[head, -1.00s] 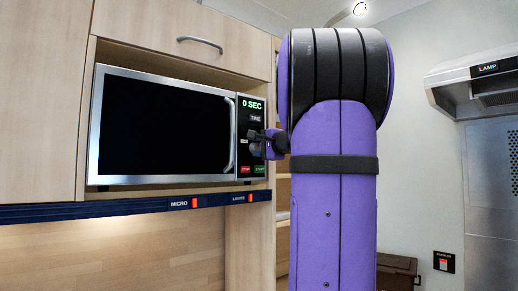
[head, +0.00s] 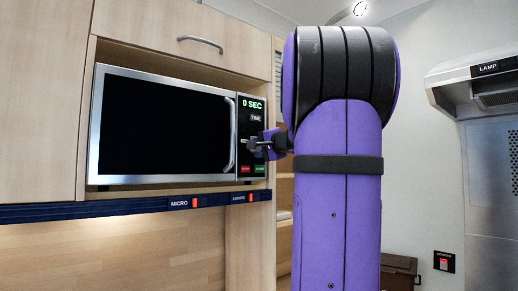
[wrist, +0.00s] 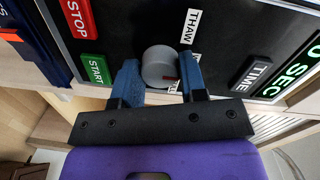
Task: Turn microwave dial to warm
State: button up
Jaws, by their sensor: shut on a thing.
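The microwave (head: 166,126) sits in a wooden cabinet, its door closed and its display (head: 252,103) reading "0 SEC". In the wrist view, its round grey dial (wrist: 158,62) has a red mark at its edge, towards the lower right, near a partly hidden white label. A "THAW" label (wrist: 190,26) lies above and right of the dial. My gripper (wrist: 160,76) is shut on the dial, one blue-grey finger on each side. In the head view, my gripper (head: 250,144) is at the control panel, covering the dial. I cannot read a warm label.
The red STOP button (wrist: 78,18) and green START button (wrist: 95,70) lie left of the dial in the wrist view, and the TIME button (wrist: 257,73) lies right. The door handle (head: 231,137) is just left of my gripper in the head view.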

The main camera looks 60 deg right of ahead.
jog(key=o, duration=0.9)
jog(key=shift+f, duration=0.1)
jog(key=shift+s, duration=0.1)
jog(key=v, duration=1)
jog(key=shift+s+a, duration=0.15)
jog(key=shift+s, duration=0.15)
